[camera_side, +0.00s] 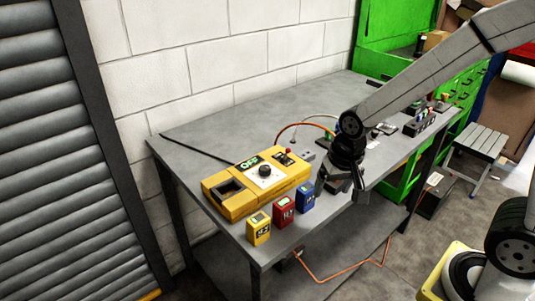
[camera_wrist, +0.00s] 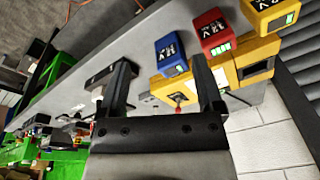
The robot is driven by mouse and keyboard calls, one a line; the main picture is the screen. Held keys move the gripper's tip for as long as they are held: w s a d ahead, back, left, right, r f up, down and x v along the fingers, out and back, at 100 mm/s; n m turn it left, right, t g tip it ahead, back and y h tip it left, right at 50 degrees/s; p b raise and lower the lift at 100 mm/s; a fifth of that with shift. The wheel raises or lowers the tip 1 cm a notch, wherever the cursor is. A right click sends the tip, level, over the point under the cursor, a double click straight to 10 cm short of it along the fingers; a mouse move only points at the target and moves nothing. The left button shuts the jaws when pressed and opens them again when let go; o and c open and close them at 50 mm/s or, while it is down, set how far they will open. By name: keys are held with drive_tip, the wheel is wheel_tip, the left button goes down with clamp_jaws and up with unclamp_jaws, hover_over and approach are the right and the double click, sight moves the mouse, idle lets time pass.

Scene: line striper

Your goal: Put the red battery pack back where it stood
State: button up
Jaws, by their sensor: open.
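The red battery pack (camera_side: 283,212) stands upright on the bench near its front edge, between a yellow pack (camera_side: 258,229) and a blue pack (camera_side: 305,196). The wrist view also shows the red pack (camera_wrist: 214,32), with the blue pack (camera_wrist: 172,55) nearer my fingers. Behind the row is a yellow unit (camera_side: 232,207) with a dark open bay at its left, a knob and a green "OFF" display. My gripper (camera_side: 340,190) is open and empty, to the right of the blue pack. Its two spread fingers show in the wrist view (camera_wrist: 162,68), apart from the packs.
The grey bench (camera_side: 215,135) has clear room behind the yellow unit. Cables arc over the bench behind my gripper. Small dark devices (camera_side: 420,122) stand at the bench's right end. A stool (camera_side: 480,143) is on the floor to the right.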

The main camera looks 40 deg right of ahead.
drive_tip(key=s+n, duration=0.1)
drive_tip(key=s+d+f+n, duration=0.1)
drive_tip(key=s+n, duration=0.2)
drive_tip(key=n, duration=0.1)
drive_tip(key=shift+s+d+f+t, duration=0.2)
drive_tip(key=shift+d+f+t, duration=0.1)
drive_tip(key=shift+f, duration=0.05)
idle(1.0)
